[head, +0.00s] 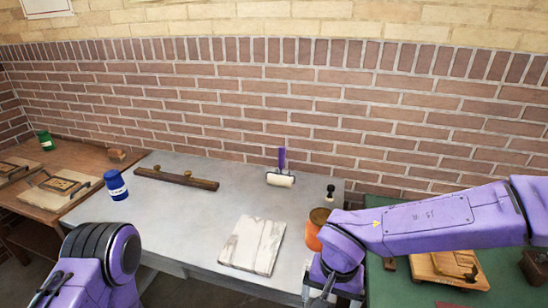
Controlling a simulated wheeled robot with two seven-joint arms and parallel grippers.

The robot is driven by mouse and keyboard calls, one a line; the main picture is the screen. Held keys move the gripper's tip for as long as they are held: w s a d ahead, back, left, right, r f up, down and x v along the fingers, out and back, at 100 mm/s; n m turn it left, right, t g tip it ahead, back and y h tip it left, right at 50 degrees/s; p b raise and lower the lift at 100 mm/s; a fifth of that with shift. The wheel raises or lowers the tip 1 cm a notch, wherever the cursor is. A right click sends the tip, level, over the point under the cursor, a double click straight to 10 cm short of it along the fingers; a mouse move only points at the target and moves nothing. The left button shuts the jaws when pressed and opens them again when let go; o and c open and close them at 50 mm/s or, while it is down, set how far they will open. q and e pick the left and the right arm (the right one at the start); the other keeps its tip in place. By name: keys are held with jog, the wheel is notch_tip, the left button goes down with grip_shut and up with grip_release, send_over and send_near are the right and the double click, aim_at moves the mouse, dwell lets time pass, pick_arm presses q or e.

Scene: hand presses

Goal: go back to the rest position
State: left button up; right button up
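My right arm comes in from the right, and its gripper (325,288) points down at the front right edge of the grey table (210,215). Its fingers are mostly hidden by the wrist and cut by the lower picture edge, so I cannot tell whether they are open or shut, or whether they hold anything. My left arm (95,270) shows at the lower left as a purple link with a black ribbed joint. Its gripper is not in view.
On the grey table are a marbled slab (253,244), a roller (281,178), a wooden bar (177,178), a blue jar (116,185) and a black-knobbed tool (330,193). An orange jar (313,232) stands beside my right wrist. A wooden board (448,268) lies on the green surface (400,288).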

jog(key=w+d+f+m+t+h, duration=0.3)
jog(key=w+d+f+m, duration=0.1)
jog(key=d+m, duration=0.15)
jog(key=s+d+f+m+t+h+b, duration=0.25)
jog(key=d+f, duration=0.45)
jog(key=f, duration=0.5)
pick_arm(q)
jog(key=f+b, duration=0.1)
jog(key=f, duration=0.1)
jog(key=f+b, duration=0.1)
jog(key=f, duration=0.1)
jog(key=f+b, duration=0.1)
jog(key=f, duration=0.1)
jog(key=shift+w, duration=0.3)
pick_arm(e)
jog(key=s+d+f+n+g+y, duration=0.1)
jog(key=s+d+f+n, duration=0.1)
jog(key=s+f, duration=0.5)
jog(key=s+d+f+n+g+y, duration=0.1)
jog(key=s+d+f+n, duration=0.2)
jog(key=s+f, duration=0.4)
jog(key=s+d, duration=0.1)
jog(key=s, duration=0.3)
jog(key=shift+s+f, duration=0.15)
jog(key=shift+f, duration=0.2)
pick_arm(q)
jog(key=shift+r, duration=0.1)
